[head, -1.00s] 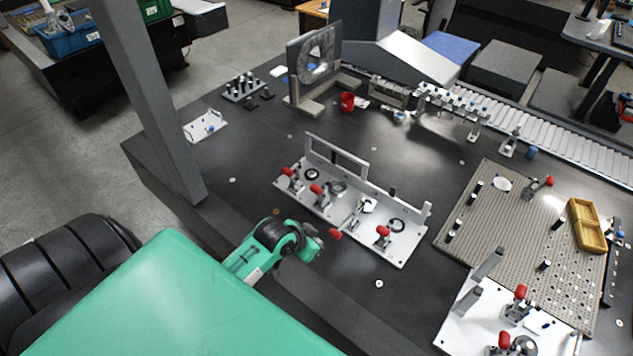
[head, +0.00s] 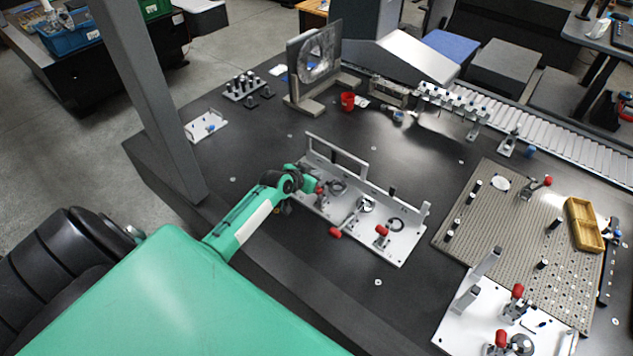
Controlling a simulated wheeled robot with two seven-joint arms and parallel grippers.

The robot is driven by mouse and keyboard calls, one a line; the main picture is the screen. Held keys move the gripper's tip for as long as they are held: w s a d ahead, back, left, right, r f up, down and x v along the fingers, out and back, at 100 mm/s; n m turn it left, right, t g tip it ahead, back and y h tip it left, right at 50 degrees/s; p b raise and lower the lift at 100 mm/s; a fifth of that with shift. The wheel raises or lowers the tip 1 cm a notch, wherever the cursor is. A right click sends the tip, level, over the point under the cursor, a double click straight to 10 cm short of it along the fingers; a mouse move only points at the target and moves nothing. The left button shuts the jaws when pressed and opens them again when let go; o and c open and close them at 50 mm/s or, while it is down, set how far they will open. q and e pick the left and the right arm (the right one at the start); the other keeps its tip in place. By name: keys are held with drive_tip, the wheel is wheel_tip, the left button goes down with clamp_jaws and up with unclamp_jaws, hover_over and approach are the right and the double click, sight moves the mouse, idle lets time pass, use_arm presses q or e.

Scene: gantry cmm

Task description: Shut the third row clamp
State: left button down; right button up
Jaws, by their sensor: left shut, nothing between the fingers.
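The white clamp fixture (head: 407,249) stands on the dark table with a row of red-handled toggle clamps. The third clamp (head: 354,215) has its lever laid over toward the front edge, its red handle (head: 336,232) sticking out low past the plate. The fourth clamp's red handle (head: 381,231) and the second clamp's red handle (head: 319,188) stand more upright. My left gripper (head: 309,186) is shut and empty at the fixture's left end, close to the second handle; whether they touch I cannot tell. My arm hides the first clamp. My right gripper is not in view.
A grey post (head: 150,100) rises at the table's left edge. A perforated plate (head: 500,225) with pegs and a yellow tray (head: 584,226) lies to the right. Another white clamp plate (head: 462,330) is at the lower right. The table in front of the fixture is clear.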

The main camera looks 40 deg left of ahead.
sight(318, 192)
use_arm(q)
drive_tip(key=f, duration=0.1)
drive_tip(key=w+f+p, duration=0.1)
drive_tip(key=f, duration=0.2)
drive_tip(key=shift+w+f+p, duration=0.2)
drive_tip(key=shift+w+p, duration=0.1)
drive_tip(key=shift+p, duration=0.1)
drive_tip(key=shift+s+f, duration=0.2)
drive_tip(key=shift+s, duration=0.2)
drive_tip(key=shift+f, duration=0.1)
